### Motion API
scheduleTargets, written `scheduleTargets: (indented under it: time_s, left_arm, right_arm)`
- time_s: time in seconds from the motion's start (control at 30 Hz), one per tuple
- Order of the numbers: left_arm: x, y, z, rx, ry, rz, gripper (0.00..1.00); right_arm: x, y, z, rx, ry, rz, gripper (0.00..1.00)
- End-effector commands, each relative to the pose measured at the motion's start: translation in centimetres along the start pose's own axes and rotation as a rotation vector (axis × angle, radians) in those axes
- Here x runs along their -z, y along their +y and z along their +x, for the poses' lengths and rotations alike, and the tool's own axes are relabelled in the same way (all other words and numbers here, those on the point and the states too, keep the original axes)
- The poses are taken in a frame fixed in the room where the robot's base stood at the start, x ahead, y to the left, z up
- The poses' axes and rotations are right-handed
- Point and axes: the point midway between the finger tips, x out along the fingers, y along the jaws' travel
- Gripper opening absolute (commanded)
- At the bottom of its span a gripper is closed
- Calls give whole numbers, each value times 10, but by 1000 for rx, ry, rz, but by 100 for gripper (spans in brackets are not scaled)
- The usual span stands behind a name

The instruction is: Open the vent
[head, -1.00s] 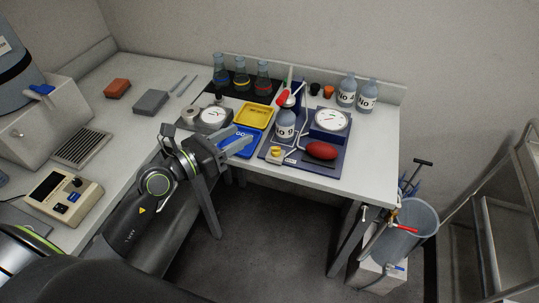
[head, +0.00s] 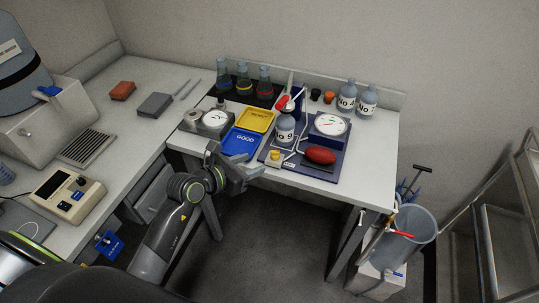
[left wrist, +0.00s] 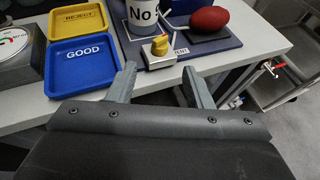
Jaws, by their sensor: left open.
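A small block with a yellow knob (head: 275,157) stands at the front of the dark blue board on the table. In the left wrist view the yellow knob (left wrist: 159,46) sits on a pale block beside a label that is partly hidden and ends in "ENT". My left gripper (head: 252,174) is at the table's front edge, to the left of the knob and apart from it. In the left wrist view its open, empty fingers (left wrist: 161,82) point towards the block, with a gap between. My right gripper is not in view.
A bottle (head: 285,130), a red bulb (head: 320,155) and a dial gauge (head: 331,124) are close to the knob. A blue GOOD tray (head: 258,146) and a yellow REJECT tray (head: 256,121) lie to the left. The floor before the table is clear.

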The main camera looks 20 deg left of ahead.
Motion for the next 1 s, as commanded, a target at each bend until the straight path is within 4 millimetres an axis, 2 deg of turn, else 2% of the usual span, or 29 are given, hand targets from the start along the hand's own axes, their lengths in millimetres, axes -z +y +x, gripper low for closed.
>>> scheduleTargets:
  time_s: [0.03,0.3,0.5,0.7,0.97,1.0]
  left_arm:
    - [-2,0,10,1,-2,-4,46]
    - [-2,0,56,1,-2,-2,46]
    - [0,0,78,1,-1,-2,46]
    - [-1,0,87,0,-2,0,46]
    - [0,0,87,0,-2,0,46]
    - [0,0,87,0,-2,0,42]
  right_arm:
    - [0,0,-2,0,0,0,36]
    - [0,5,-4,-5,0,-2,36]
    - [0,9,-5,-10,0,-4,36]
    - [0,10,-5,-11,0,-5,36]
    - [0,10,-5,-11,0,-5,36]
    - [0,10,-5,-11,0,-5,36]
